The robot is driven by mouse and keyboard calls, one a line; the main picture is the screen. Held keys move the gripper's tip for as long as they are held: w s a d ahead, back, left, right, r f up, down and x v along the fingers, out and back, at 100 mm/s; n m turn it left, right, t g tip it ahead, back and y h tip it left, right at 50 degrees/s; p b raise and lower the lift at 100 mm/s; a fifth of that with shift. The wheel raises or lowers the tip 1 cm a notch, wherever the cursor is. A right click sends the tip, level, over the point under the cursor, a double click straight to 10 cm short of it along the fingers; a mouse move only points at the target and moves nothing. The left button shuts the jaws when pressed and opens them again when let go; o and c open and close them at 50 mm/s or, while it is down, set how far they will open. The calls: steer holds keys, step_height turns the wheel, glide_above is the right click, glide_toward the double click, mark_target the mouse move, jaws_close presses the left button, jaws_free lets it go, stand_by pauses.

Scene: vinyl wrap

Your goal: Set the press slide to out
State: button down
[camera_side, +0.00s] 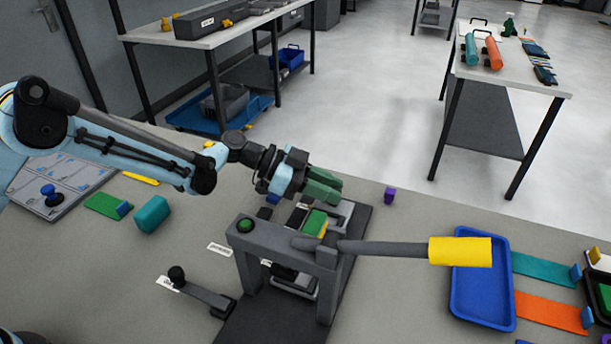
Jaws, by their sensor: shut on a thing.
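The dark grey press (247,262) stands on a dark base plate, with a green button on its left post. A long lever with a yellow handle (460,251) reaches right from it. A pale slide plate (346,209) shows behind the press frame, and a light plate also shows under the frame. My gripper (326,187), with dark green fingers, is at the rear of the press, in front of part of the slide. Its fingers are closed together; what they hold is hidden.
A small lever with a black knob (177,275) lies left of the press. A blue tray (483,310) is at the right, under the yellow handle's end. A teal block (152,214) and a green piece (104,205) lie left. A purple piece (390,195) stands behind right.

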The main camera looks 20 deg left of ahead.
steer(key=shift+w, duration=0.7)
steer(key=c, duration=0.9)
jaws_free()
steer(key=shift+s+a, duration=0.1)
steer(key=v, duration=1.1)
steer(key=shift+a+r, duration=0.15)
steer(key=shift+a, duration=0.05)
steer(key=shift+s+a+r, duration=0.1)
steer(key=shift+a, duration=0.1)
